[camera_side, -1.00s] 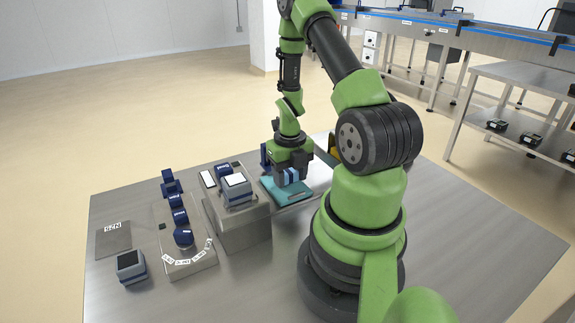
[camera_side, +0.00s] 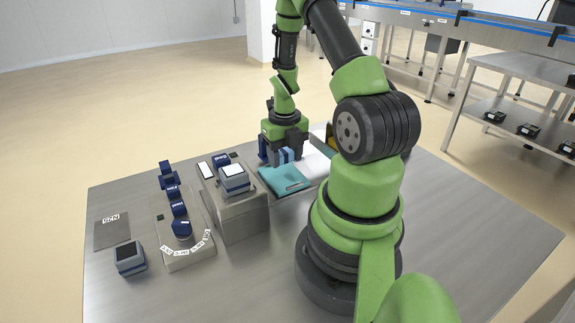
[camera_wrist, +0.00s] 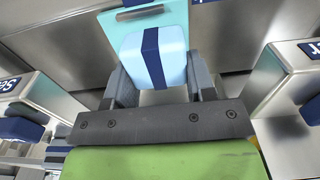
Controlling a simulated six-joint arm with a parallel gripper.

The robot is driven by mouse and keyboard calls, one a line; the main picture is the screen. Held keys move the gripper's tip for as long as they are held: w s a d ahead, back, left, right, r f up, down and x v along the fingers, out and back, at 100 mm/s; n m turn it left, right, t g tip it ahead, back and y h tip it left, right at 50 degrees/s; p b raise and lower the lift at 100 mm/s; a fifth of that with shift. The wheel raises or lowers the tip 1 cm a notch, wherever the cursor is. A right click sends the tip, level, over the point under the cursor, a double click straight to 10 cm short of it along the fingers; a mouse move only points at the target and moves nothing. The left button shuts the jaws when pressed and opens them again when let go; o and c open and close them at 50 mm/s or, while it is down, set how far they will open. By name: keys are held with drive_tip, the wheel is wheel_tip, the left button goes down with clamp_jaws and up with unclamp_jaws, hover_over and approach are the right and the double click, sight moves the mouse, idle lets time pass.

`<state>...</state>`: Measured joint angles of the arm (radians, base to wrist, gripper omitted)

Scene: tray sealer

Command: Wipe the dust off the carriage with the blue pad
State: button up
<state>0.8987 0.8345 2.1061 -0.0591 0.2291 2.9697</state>
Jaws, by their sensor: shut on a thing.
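The blue pad (camera_wrist: 150,55), light blue with a dark blue band, sits between the fingers of my gripper (camera_wrist: 160,82). My gripper is shut on it. In the side view, the gripper (camera_side: 283,157) is at the far edge of a flat teal plate (camera_side: 278,176), which seems to be the carriage. The plate (camera_wrist: 172,18) also shows beyond the pad in the wrist view, with a grey strip on it. I cannot tell whether the pad touches the plate. No dust can be made out clearly.
A steel block (camera_side: 240,215) with a grey-blue unit on top stands left of the plate. Further left are a base with dark blue knobs (camera_side: 180,228), a small grey-blue box (camera_side: 130,258) and a labelled plate (camera_side: 112,231). The right front of the table is clear.

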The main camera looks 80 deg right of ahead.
drive_tip(key=shift+r, duration=2.95)
wheel_tip(320, 180, up, 13)
drive_tip(key=w+a+m, duration=0.5)
drive_tip(key=a+m, duration=0.6)
drive_tip(key=m, duration=0.2)
drive_tip(key=w+a+m, duration=0.5)
drive_tip(key=a+m, duration=0.5)
drive_tip(key=m, duration=0.4)
drive_tip(key=shift+w+a+f, duration=0.1)
drive_tip(key=shift+f, duration=1.25)
drive_tip(key=shift+w+a+f, duration=0.1)
drive_tip(key=shift+f, duration=1.25)
